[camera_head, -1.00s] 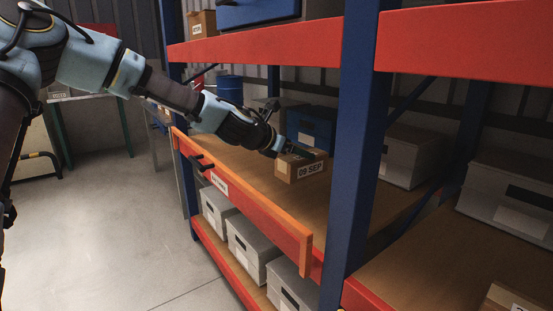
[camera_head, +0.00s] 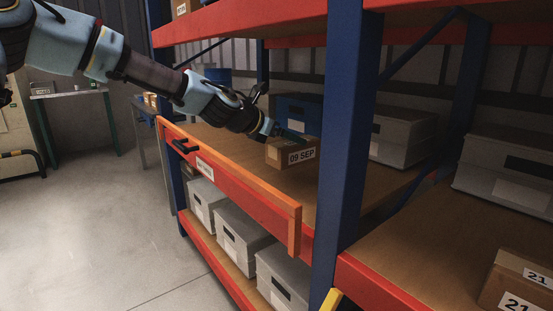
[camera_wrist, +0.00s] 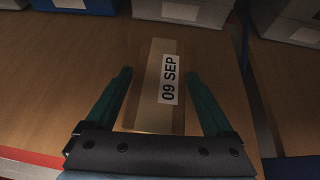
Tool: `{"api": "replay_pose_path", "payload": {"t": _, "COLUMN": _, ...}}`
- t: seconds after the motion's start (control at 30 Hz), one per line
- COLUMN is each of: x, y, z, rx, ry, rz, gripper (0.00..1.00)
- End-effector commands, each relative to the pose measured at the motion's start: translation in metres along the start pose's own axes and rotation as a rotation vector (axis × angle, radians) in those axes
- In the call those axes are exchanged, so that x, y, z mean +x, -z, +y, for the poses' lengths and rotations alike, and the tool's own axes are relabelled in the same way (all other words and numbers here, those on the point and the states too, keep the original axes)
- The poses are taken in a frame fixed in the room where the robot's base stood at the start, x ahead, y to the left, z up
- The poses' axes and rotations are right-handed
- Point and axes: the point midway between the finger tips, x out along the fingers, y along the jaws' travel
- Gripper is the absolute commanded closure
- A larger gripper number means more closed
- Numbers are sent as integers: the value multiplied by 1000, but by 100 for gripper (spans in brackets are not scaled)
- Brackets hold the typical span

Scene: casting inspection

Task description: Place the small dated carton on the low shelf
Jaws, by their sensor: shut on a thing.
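The small brown carton (camera_head: 292,153) bears a white "09 SEP" label and is over the middle wooden shelf (camera_head: 283,186), left of the blue upright. In the wrist view the carton (camera_wrist: 150,92) lies between the two green fingers. My gripper (camera_wrist: 160,90) is shut on it, reaching in from the left over the orange front bar. The carton looks level and close to the deck; I cannot tell whether its underside touches. The lowest shelf (camera_head: 233,272) is below, with grey lidded boxes (camera_head: 241,238) along it.
An orange bar (camera_head: 230,180) with a black handle runs along the shelf front. The blue upright (camera_head: 347,140) stands right of the carton. A blue box (camera_head: 298,112) and a grey box (camera_head: 400,135) stand behind.

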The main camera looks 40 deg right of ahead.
Motion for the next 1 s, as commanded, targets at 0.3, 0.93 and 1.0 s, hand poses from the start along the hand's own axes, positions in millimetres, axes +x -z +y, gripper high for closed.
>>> {"api": "replay_pose_path", "payload": {"t": 0.3, "x": 14, "y": 26, "z": -1, "rx": 0, "ry": 1, "rz": -2, "gripper": 100}}
{"api": "replay_pose_path", "payload": {"t": 0.93, "x": 29, "y": 55, "z": -1, "rx": -1, "ry": -1, "rz": -2, "gripper": 11}}
{"api": "replay_pose_path", "payload": {"t": 1.0, "x": 29, "y": 55, "z": -1, "rx": 0, "ry": -1, "rz": -2, "gripper": 3}}
